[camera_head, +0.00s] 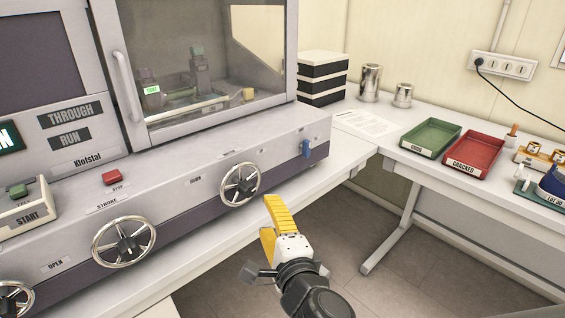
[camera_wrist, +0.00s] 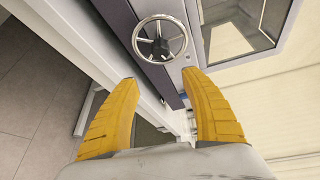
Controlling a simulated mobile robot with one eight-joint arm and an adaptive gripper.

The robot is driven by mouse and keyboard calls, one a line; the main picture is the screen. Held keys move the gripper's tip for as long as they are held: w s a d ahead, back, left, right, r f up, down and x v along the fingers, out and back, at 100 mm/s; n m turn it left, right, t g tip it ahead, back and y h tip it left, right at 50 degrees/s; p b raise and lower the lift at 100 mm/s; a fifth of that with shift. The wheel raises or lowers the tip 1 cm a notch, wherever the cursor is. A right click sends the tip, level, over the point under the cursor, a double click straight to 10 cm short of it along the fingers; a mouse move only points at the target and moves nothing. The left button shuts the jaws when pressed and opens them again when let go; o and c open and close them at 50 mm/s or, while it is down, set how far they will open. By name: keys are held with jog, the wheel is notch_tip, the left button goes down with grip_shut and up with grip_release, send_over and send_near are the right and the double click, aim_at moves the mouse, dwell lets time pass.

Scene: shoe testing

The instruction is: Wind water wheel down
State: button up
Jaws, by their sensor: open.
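A metal spoked handwheel (camera_head: 240,184) with a dark hub sits on the machine's front panel at its right part. Small labels near it are too small to read surely. My gripper (camera_head: 268,216) is open and empty, with yellow fingers, in front of and a little below right of this wheel. In the wrist view the wheel (camera_wrist: 160,38) lies ahead, beyond the gap between my spread fingertips (camera_wrist: 160,77). The fingers look apart from it.
Another handwheel (camera_head: 124,241) is further left, and part of a third (camera_head: 14,299) shows at the lower left. A blue lever (camera_head: 306,149) is right of the near wheel. Green (camera_head: 431,137) and red (camera_head: 473,153) trays stand on the right table. Open floor lies between the tables.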

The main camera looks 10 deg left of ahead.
jog(key=w+d+f+n+g+h+p, duration=0.2)
jog(key=w+d+f+h, duration=0.15)
jog(key=d, duration=0.25)
jog(key=n+g+y+p, duration=0.6)
jog(key=n+y, duration=0.4)
jog(key=n, duration=0.8)
send_near(252, 189)
jog(key=shift+h, duration=0.25)
jog(key=b+x, duration=0.3)
jog(key=x, duration=0.8)
jog(key=shift+a+r, duration=0.1)
jog(key=shift+a, duration=0.05)
jog(key=shift+c, duration=0.4)
grip_shut()
